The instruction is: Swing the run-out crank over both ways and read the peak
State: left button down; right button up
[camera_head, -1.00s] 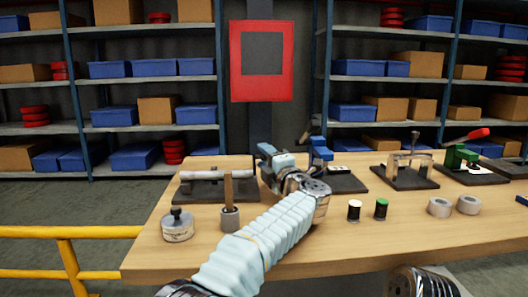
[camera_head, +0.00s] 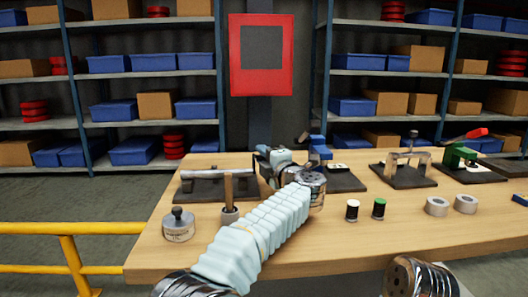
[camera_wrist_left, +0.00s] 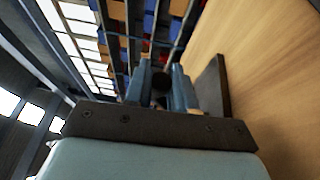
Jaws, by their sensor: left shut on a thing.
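A rig with a pale metal shaft on a dark base (camera_head: 215,189) stands at the left of the bench. My left gripper (camera_head: 264,157) is at the right end of this rig, largely hidden by my own wrist. In the left wrist view, its blue fingers (camera_wrist_left: 160,84) are shut on a dark round part (camera_wrist_left: 160,97), which looks like the crank's handle. The rest of the crank is hidden, and its angle cannot be told. No readable dial or peak figure shows. My right gripper is out of view.
A round weight-like can (camera_head: 178,227) and a cup with an upright wooden handle (camera_head: 229,214) stand in front of the rig. A blue clamp fixture (camera_head: 320,149), two small spools (camera_head: 352,211) and tape rolls (camera_head: 437,206) are to the right. A yellow rail (camera_head: 70,229) is left.

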pick_arm(q)
jog(key=shift+w+f+g+b, duration=0.15)
jog(key=shift+w+g+b, duration=0.15)
jog(key=shift+g, duration=0.3)
jog(key=shift+d+m+g+h, duration=0.3)
jog(key=shift+m+h, duration=0.1)
jog(key=shift+h, duration=0.1)
jog(key=shift+w+a+f+g, duration=0.15)
jog(key=shift+a+f+g, duration=0.1)
jog(key=shift+g, duration=0.15)
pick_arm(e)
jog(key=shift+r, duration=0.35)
pick_arm(q)
jog(key=c, duration=1)
grip_release()
